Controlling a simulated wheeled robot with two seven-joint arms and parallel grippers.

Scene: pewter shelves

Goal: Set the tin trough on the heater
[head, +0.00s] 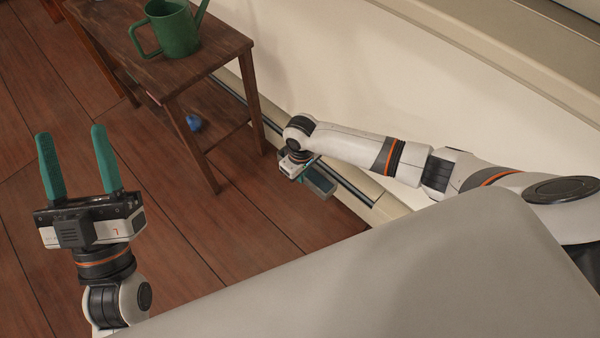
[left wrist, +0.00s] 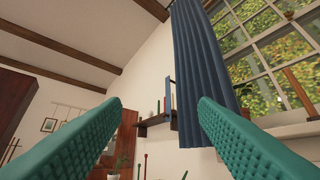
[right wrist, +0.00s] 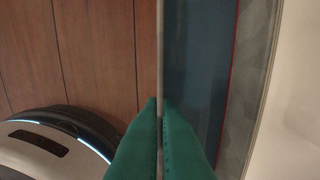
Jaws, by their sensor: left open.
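The tin trough (head: 319,182) is a small grey, open-topped box in the head view, low near the foot of the wall. My right gripper (head: 305,176) is at its near left side. In the right wrist view, the two green fingers (right wrist: 160,125) are closed together on a thin upright rim, with the trough's dark blue-grey inside (right wrist: 200,60) to the right of it. My left gripper (head: 77,165) is open and empty, pointing up above the floor, far from the trough. I cannot make out the heater for sure in these views.
A dark wooden table (head: 110,40) with a lower shelf stands against the wall, holding a green watering can (head: 178,32). A small blue object (head: 194,122) shows beneath its top. A pale ledge (head: 480,50) runs along the wall.

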